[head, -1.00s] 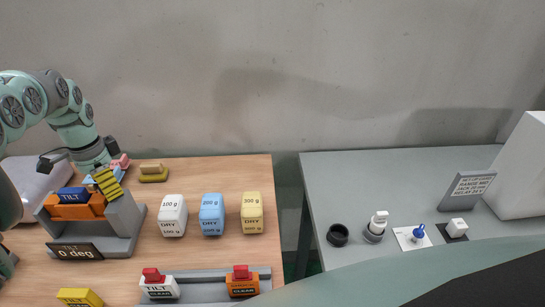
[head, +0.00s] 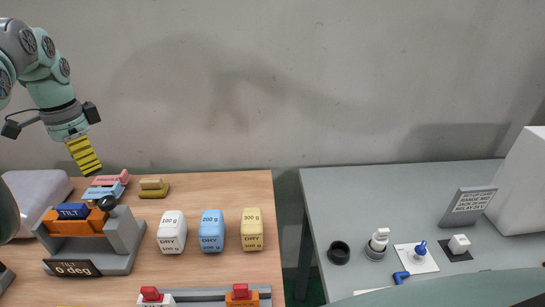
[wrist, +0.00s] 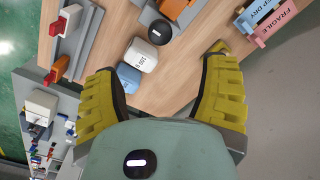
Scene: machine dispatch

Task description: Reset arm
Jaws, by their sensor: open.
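My gripper (head: 84,155) hangs above the back left of the wooden table in the head view, its yellow fingers pointing down. In the wrist view its two yellow fingers (wrist: 160,68) are spread apart with nothing between them. Below it in the head view stands a grey tilt fixture (head: 122,235) with an orange and blue "TILT" block (head: 73,212) and a plate reading "0 deg" (head: 72,268). A round dark knob (head: 107,203) sits at the fixture's upper right and also shows in the wrist view (wrist: 160,33). The gripper is apart from the fixture.
White (head: 172,233), blue (head: 211,232) and yellow (head: 251,230) weights stand in a row on the wooden table (head: 225,190). Pink and light-blue labelled pieces (head: 107,187) and a yellow-based block (head: 153,188) lie behind. A grey table (head: 400,185) with small fixtures stands right, across a gap.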

